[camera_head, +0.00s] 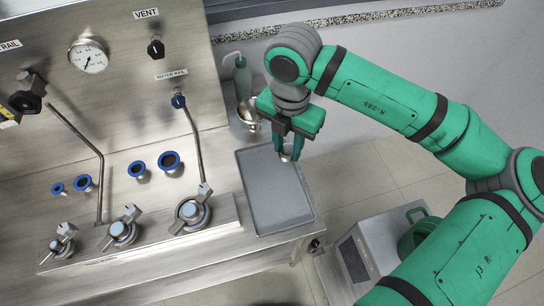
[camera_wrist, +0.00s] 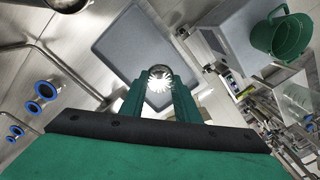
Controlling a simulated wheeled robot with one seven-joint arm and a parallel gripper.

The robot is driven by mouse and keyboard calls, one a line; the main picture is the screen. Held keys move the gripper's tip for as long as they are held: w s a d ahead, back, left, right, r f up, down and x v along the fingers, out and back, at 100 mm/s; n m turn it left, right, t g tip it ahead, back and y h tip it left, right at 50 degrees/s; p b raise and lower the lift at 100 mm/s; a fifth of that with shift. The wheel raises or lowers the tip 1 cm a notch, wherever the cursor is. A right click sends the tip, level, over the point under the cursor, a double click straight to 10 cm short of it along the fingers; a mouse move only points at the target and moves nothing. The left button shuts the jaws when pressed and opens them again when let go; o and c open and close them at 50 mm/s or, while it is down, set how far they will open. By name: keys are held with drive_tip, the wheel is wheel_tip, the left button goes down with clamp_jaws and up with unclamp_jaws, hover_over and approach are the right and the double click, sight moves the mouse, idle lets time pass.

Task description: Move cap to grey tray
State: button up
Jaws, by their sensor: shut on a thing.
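The grey tray (camera_head: 270,205) lies on the steel bench near its right end. It is empty as far as I can see, and it also shows in the wrist view (camera_wrist: 125,45). My gripper (camera_head: 287,155) is above the far right part of the tray, pointing down. In the wrist view my gripper (camera_wrist: 160,85) is shut on a small round metallic cap (camera_wrist: 160,72). The cap shows between the fingertips in the head view (camera_head: 286,157), held above the tray. The fingers hide part of it.
Several blue-rimmed fittings (camera_head: 170,161) stand on the bench to the left. Clamped valves (camera_head: 192,212) line its front. A bottle (camera_head: 242,78) and a metal bowl (camera_head: 250,112) stand behind the tray. A grey box-like unit (camera_head: 365,255) stands on the floor at right.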

drive_tip(key=shift+n, duration=0.4)
drive_tip(key=shift+s+a+f, duration=0.2)
drive_tip(key=shift+a+f, duration=0.4)
drive_tip(key=shift+f, duration=1.7)
drive_tip(key=shift+s+a+f, duration=0.15)
drive_tip(key=shift+a+f, duration=0.45)
drive_tip(key=shift+f, duration=1.65)
drive_tip(key=shift+s+a+f, duration=0.2)
drive_tip(key=shift+a+f, duration=0.4)
drive_tip(key=shift+f, duration=1.7)
drive_tip(key=shift+f, duration=0.65)
drive_tip(key=o, duration=1.2)
drive_tip(key=shift+o, duration=0.2)
wheel_tip(320, 180, up, 7)
drive_tip(key=shift+w, duration=0.1)
